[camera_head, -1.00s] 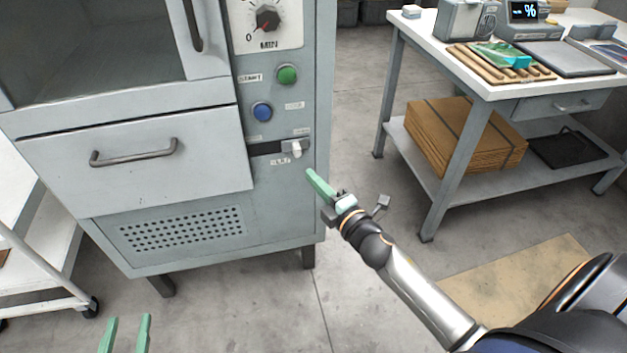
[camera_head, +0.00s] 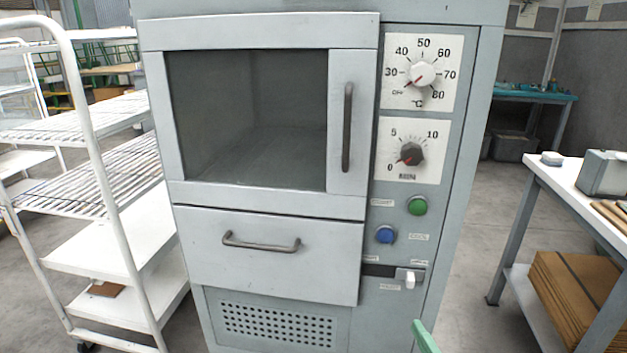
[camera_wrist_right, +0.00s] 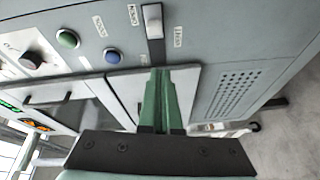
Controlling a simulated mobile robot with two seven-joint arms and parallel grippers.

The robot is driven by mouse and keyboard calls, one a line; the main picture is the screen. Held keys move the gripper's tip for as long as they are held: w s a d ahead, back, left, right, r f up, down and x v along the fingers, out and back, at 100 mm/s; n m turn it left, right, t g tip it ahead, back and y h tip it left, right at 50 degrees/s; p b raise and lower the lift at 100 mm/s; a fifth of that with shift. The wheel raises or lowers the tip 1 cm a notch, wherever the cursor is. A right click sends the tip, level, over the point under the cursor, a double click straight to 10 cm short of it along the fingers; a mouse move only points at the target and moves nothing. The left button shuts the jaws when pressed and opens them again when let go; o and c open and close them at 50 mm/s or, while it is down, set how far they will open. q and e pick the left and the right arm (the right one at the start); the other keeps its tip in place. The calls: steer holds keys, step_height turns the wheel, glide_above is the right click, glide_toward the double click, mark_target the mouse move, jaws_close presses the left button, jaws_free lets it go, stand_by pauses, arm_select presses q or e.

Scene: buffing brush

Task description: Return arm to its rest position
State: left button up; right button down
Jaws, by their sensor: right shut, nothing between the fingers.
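My right gripper (camera_head: 424,338) shows only as a green fingertip at the bottom edge of the head view, below the white slide lever (camera_head: 408,279). In the right wrist view its two green fingers (camera_wrist_right: 163,100) are together with nothing between them. The fingertips are apart from the grey oven cabinet's front (camera_head: 270,205). The lever also shows in the right wrist view (camera_wrist_right: 153,20), beyond the fingertips. My left gripper is out of the head view.
The cabinet's door (camera_head: 250,120) and drawer (camera_head: 270,255) are shut. A white wire-shelf cart (camera_head: 100,230) stands close on the left. A workbench (camera_head: 570,190) with cardboard (camera_head: 580,295) below stands on the right. Open floor (camera_head: 480,230) lies between cabinet and bench.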

steer(key=s+a+m+g+y, duration=0.2)
steer(key=s+a+m, duration=0.9)
steer(key=s+m, duration=0.15)
arm_select(q)
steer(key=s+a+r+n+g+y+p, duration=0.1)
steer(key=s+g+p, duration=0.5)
steer(key=p, duration=1.5)
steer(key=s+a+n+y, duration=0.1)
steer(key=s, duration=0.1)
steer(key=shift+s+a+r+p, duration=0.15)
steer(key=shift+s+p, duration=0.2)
arm_select(e)
steer(key=s+d+r+m+g+h, duration=0.1)
steer(key=s+d+r+m+g, duration=0.1)
steer(key=s+g, duration=0.4)
steer(key=s, duration=0.3)
steer(key=shift+d+g+h, duration=0.25)
steer(key=shift+g+h, duration=0.05)
steer(key=shift+m, duration=0.25)
